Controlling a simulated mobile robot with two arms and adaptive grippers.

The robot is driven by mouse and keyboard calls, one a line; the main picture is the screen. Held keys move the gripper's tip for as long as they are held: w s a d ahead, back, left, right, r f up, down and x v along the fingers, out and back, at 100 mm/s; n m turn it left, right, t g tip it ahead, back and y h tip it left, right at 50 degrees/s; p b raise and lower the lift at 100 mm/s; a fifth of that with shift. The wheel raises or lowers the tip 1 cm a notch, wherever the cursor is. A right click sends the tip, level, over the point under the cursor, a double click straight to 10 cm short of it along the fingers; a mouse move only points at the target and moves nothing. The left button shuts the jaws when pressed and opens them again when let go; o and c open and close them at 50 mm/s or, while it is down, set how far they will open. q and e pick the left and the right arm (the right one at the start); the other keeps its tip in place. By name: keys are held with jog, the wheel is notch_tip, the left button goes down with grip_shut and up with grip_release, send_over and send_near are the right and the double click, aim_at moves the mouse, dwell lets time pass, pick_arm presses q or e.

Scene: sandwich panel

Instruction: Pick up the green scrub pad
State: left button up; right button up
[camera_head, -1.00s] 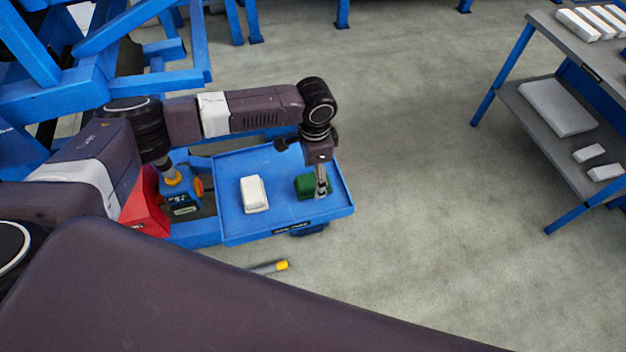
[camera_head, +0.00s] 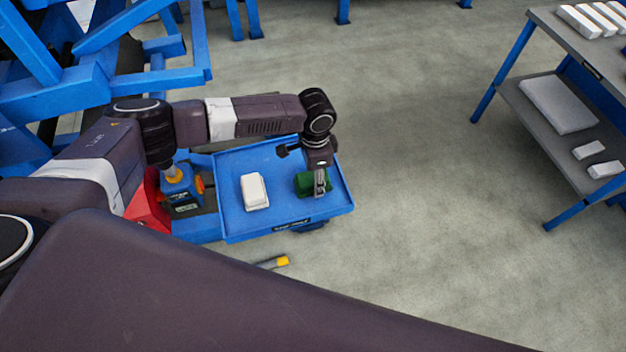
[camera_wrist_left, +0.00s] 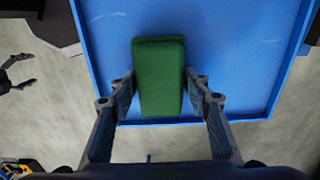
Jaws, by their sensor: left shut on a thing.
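The green scrub pad (camera_head: 306,183) is at the right side of the blue tray (camera_head: 290,152) in the head view. My left gripper (camera_head: 320,192) is over it, pointing down. In the left wrist view the pad (camera_wrist_left: 159,75) is a long green block, and the fingers of my left gripper (camera_wrist_left: 158,90) are shut on its two long sides. I cannot tell whether the pad is resting on the tray or slightly lifted.
A white block (camera_head: 254,191) lies on the tray left of the pad. A blue and orange tool (camera_head: 182,190) and a red box (camera_head: 148,208) are left of the tray. A grey shelf table (camera_head: 545,110) with white blocks stands at the right. The floor between is clear.

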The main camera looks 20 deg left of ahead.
pick_arm(q)
jog(key=shift+r, duration=0.1)
jog(key=shift+w+r, duration=0.1)
jog(key=shift+r, duration=0.4)
notch_tip(320, 180, up, 19)
jog(key=b, duration=0.3)
jog(key=s+a+r+n+b, duration=0.1)
jog(key=s+a+n, duration=0.3)
jog(key=s+n, duration=0.7)
jog(key=s, duration=0.3)
jog(key=shift+a+r, duration=0.15)
jog(key=shift+r, duration=0.1)
